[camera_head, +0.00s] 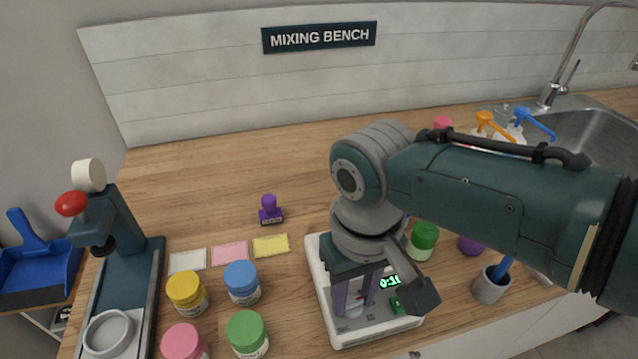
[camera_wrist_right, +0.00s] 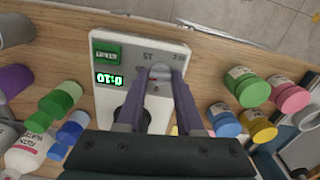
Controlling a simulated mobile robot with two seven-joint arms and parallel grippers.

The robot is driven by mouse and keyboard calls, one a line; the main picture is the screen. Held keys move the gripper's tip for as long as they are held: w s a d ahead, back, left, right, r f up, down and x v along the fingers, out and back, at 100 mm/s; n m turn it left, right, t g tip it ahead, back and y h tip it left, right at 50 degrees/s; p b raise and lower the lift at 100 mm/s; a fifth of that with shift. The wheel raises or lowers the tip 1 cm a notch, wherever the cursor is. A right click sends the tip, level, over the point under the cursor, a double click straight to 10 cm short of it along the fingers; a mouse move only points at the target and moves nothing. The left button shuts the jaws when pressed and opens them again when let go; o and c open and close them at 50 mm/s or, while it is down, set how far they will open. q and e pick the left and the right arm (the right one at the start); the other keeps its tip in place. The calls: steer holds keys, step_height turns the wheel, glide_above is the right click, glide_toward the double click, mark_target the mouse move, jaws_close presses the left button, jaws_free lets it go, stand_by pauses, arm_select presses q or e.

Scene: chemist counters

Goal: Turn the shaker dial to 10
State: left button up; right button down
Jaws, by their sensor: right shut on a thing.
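The white shaker (camera_head: 320,275) stands on the wooden counter in front of me. Its lit display (camera_head: 389,282) reads 0:10 in green, and it also shows upside down in the wrist view (camera_wrist_right: 109,79). A green button (camera_head: 397,306) sits beside the display. My right gripper (camera_head: 354,303) reaches down over the shaker's front panel. In the wrist view its two purple fingers are shut on the pale dial (camera_wrist_right: 159,71), which is partly hidden between them. My left gripper is not in view.
Blue (camera_head: 242,282), yellow (camera_head: 187,292), green (camera_head: 247,333) and pink (camera_head: 185,343) jars stand left of the shaker. A purple stamp (camera_head: 270,211) stands behind. The back left counter is clear.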

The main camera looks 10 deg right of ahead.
mark_target(353, 300)
steer(key=shift+m, duration=0.6)
steer(key=c, duration=0.5)
jaws_free()
steer(key=shift+c, duration=0.2)
step_height(353, 300, up, 10)
steer(key=p, duration=0.4)
